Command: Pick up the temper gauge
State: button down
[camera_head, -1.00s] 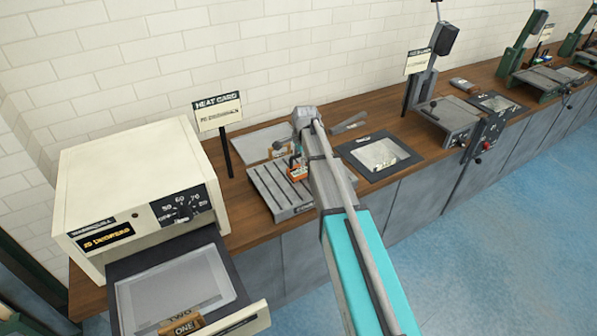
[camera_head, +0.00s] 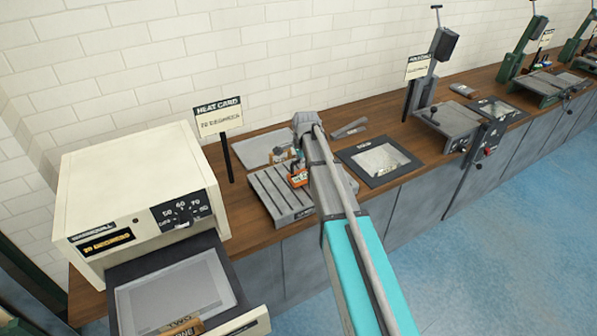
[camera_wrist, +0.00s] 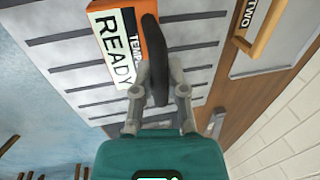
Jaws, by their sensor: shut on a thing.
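The temper gauge is an orange block with a white face reading "TEM…" and "READY" (camera_wrist: 115,48), with a dark curved handle (camera_wrist: 154,58) beside it. In the wrist view my gripper (camera_wrist: 160,88) has its two grey fingers shut on the dark handle. In the head view the orange gauge (camera_head: 298,179) shows at or just above the grey slotted plate, left of my arm's end. My gripper (camera_head: 297,158) is mostly hidden there behind my arm. I cannot tell whether the gauge touches the plate.
The slotted plate (camera_head: 272,198) lies on the wooden bench. A heater with an open drawer (camera_head: 170,285) stands at left. A "HEAT CARD" sign (camera_head: 218,115) is behind. A dark-framed panel (camera_head: 380,160) and a machine (camera_head: 455,120) are at right. A "TWO" wooden block (camera_wrist: 255,22) is nearby.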

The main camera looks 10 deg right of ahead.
aim_at(303, 180)
notch_tip(303, 180, up, 3)
jog(key=p, duration=0.2)
jog(key=shift+f+p, duration=0.2)
jog(key=shift+p, duration=0.1)
jog(key=s+r+p, duration=1)
jog(key=s, duration=0.4)
jog(key=shift+d+r, duration=0.15)
jog(key=shift+r, duration=0.05)
jog(key=shift+f, duration=0.1)
jog(key=shift+w+f+b, duration=0.1)
jog(key=shift+f+b, duration=0.55)
jog(key=shift+f, duration=0.1)
